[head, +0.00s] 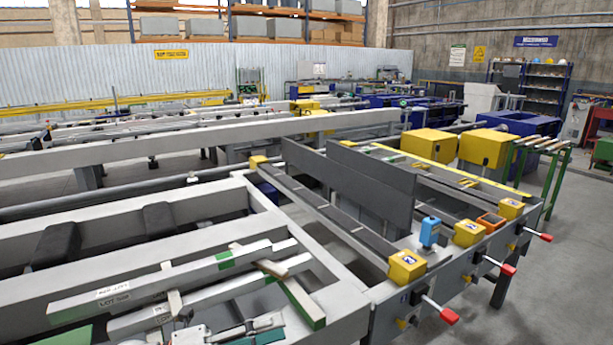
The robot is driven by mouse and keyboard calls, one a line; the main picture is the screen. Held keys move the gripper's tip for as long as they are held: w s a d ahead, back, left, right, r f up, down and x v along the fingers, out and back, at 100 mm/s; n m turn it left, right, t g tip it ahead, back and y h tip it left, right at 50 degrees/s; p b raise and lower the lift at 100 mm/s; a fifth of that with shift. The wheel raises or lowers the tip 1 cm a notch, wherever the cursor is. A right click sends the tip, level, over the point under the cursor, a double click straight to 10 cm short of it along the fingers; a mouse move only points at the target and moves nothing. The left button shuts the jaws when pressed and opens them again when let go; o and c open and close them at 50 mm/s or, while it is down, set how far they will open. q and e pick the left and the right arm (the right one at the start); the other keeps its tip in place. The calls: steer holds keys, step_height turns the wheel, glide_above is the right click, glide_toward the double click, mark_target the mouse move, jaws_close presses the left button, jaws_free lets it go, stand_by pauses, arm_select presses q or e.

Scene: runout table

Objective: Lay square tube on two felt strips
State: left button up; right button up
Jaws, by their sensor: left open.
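A long pale grey square tube (150,284) with a lot label near its left end and a green patch near its right lies slantwise on the near left table. A second pale bar (205,292) lies beside it, nearer me. A tan-topped strip with a green side (299,299) lies crosswise by their right ends. A narrow pale strip (172,288) crosses further left. I cannot tell which surfaces are felt. My left gripper (228,330) is open at the bottom edge, close to the bars and partly cut off. My right gripper is out of view.
The table's pale frame (345,305) has open gaps and dark pads (57,243). To the right, tall grey plates (350,180) stand between rails. Yellow blocks (407,266), a blue device (430,232) and red-tipped handles (448,316) line the near right edge.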

arm_select(q)
steer(key=s+a+f+n+t+y, duration=0.2)
steer(key=a+f+n+y, duration=0.1)
steer(key=f+n, duration=0.4)
steer(key=s+a+f+n+t+y, duration=0.2)
steer(key=f+n, duration=0.5)
steer(key=n, duration=0.4)
steer(key=s+a+f+n+t+y, duration=0.3)
steer(key=a+f+n+t+y, duration=0.1)
steer(key=f+n+y, duration=0.3)
steer(key=a+n+y, duration=0.1)
steer(key=n, duration=0.1)
steer(key=shift+a+f+n, duration=0.2)
steer(key=shift+f+n, duration=0.2)
steer(key=s+a+f+n+g, duration=0.1)
steer(key=s+f, duration=0.1)
steer(key=s, duration=0.1)
steer(key=s+f+n+g+y, duration=0.1)
steer(key=s+f+n, duration=0.1)
steer(key=s+f, duration=0.1)
steer(key=s+a+f+n+y, duration=0.1)
steer(key=s+f, duration=0.1)
steer(key=f, duration=0.1)
steer(key=shift+s+a+f+n+g, duration=0.15)
steer(key=shift+s+a+n+g, duration=0.15)
steer(key=shift+s+g, duration=0.1)
steer(key=c, duration=0.4)
steer(key=shift+s+f, duration=0.2)
jaws_close()
steer(key=shift+s+a, duration=0.1)
